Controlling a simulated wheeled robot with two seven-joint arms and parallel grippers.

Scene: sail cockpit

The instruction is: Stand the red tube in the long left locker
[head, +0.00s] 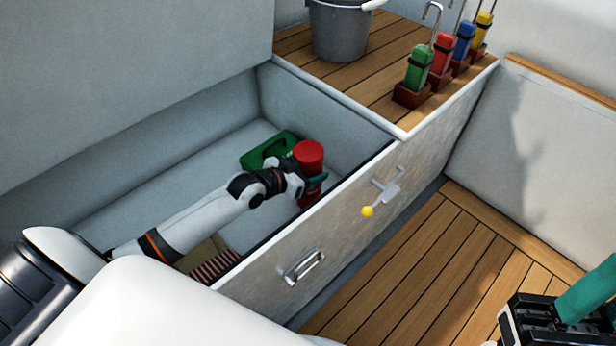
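The red tube (309,153) stands about upright inside the open long locker (190,170), near its far end and close to the front wall. My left arm reaches into the locker from the left. My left gripper (315,180) is at the tube's middle, with a teal finger across its near side, and looks shut on it. The other finger is hidden. The tube's foot is hard to make out, so I cannot tell whether it touches the floor. My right gripper (575,305) is at the bottom right corner, partly cut off, with a teal finger showing.
A green case (268,150) lies just behind the tube. A red-striped item (213,267) lies at the locker's near end. Beyond are a grey bucket (340,32) and several coloured-handled tools (418,67).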

